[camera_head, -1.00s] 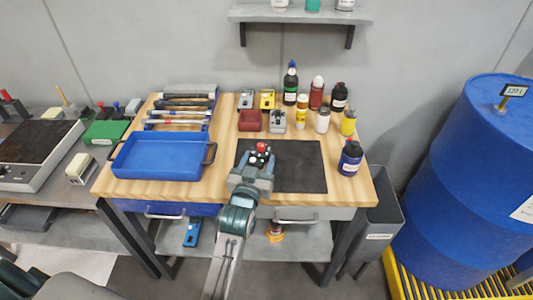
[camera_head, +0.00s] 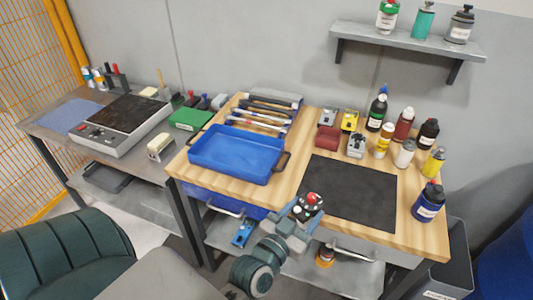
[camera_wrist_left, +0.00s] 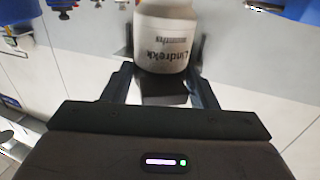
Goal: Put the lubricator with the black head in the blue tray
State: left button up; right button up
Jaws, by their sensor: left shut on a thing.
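My left gripper (camera_head: 304,212) is shut on a lubricator (camera_head: 310,203) at the front edge of the bench. From above, its head looks black with a red top and some white parts. In the left wrist view its pale body (camera_wrist_left: 165,40), printed "Lindrekk", sits between the fingers; its head is out of that view. The blue tray (camera_head: 205,161) lies on the wooden bench, to the left of and beyond the gripper. The tray is empty, with dark handles at its ends. My right gripper is not in view.
A black mat (camera_head: 350,190) lies bare to the right of the gripper. Several bottles (camera_head: 404,152) stand at the bench's right side. Small boxes (camera_head: 327,138) sit behind the mat, and a tool rack (camera_head: 262,113) behind the tray. A grey bench with a scale (camera_head: 120,122) adjoins on the left.

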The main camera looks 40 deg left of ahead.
aim_at(229, 168)
jog(key=i+u, duration=0.3)
jog(key=u, duration=0.9)
jog(key=i+l, duration=0.05)
